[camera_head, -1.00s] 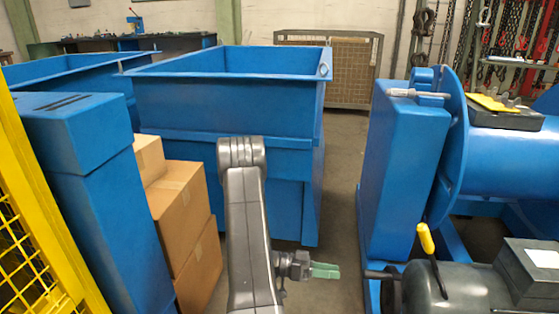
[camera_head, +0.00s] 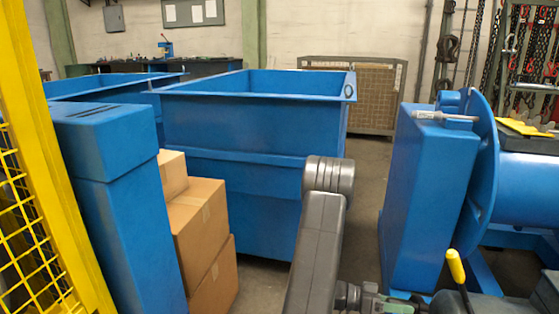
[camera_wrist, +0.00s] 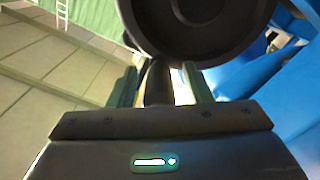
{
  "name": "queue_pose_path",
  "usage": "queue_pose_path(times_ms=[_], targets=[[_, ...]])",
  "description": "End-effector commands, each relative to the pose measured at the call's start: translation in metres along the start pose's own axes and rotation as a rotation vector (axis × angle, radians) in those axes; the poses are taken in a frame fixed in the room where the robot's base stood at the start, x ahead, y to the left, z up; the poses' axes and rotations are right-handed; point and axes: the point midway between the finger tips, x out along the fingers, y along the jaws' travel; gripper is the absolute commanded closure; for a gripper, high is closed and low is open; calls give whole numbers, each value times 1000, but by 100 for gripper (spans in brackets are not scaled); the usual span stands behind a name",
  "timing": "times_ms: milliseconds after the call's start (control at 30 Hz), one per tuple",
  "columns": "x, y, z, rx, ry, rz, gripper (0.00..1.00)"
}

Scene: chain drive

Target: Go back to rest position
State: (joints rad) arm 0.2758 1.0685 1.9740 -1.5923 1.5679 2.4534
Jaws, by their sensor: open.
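My arm rises from the bottom middle of the head view. My gripper (camera_head: 392,304), with green fingers, is at the lower edge there, partly cut off, left of the yellow-handled lever (camera_head: 456,268). In the wrist view my gripper (camera_wrist: 163,88) is open, its two green fingers apart. A large dark round part and a short dark rod-like piece show beyond and between the fingers; I cannot tell whether they are my own arm or touch the fingers.
A blue bin (camera_head: 240,130) stands behind my arm. Cardboard boxes (camera_head: 200,225) and a blue cabinet (camera_head: 120,200) are left, beside a yellow mesh fence (camera_head: 45,200). A blue housing (camera_head: 425,190) stands right. A floor gap (camera_head: 370,185) lies between bin and housing.

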Motion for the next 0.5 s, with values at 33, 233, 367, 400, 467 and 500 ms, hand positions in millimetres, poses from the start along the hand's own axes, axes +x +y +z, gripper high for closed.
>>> queue_pose_path(times_ms=[33,233,367,400,467,500], targets=[[4,0,1,0,-1,1,55],[10,0,0,0,0,0,55],[11,0,0,0,1,0,55],[11,0,0,0,1,0,55],[11,0,0,0,1,0,55],[11,0,0,0,1,0,55]])
